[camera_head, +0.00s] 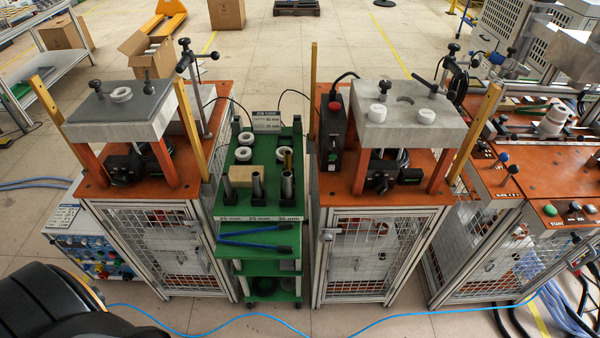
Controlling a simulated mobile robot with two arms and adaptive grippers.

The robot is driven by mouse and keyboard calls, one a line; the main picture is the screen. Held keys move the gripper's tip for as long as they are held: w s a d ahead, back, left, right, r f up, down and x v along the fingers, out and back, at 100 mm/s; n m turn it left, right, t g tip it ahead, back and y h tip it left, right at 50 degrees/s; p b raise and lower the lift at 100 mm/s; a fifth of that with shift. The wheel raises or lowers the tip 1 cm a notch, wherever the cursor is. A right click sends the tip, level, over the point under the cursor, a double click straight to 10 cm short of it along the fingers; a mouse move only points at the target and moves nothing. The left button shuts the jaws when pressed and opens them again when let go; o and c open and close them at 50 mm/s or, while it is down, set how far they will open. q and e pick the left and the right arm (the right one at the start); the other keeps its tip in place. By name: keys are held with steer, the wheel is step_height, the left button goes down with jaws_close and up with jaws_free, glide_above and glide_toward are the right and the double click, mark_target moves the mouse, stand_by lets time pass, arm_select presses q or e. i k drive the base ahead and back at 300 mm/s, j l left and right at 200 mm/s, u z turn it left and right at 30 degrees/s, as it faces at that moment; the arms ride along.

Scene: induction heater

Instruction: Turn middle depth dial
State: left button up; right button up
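Several stations stand in a row, and I cannot tell for certain which part is the depth dial. On the middle orange station, a dark star-shaped knob (380,181) sits under the grey raised plate (400,125), between its orange legs. A similar dark knob mechanism (125,166) sits under the plate of the left station. The knobs are small and dark, so their markings and settings cannot be read. Neither of my grippers is in view, and nothing touches the knobs.
A green cart (256,213) with tubes and white rings stands between the left and middle stations. Tan posts (468,130) flank the middle plate. The right station (530,180) has coloured buttons. A blue hose (400,314) crosses the clear floor in front.

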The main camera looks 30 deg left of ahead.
mark_target(381, 184)
steer(key=i+l+u, duration=0.15)
steer(key=l+u, duration=0.3)
steer(key=i+l+u, duration=0.1)
steer(key=l+u, duration=0.15)
steer(key=u, duration=0.25)
steer(key=l+u, duration=0.95)
steer(key=j, duration=0.1)
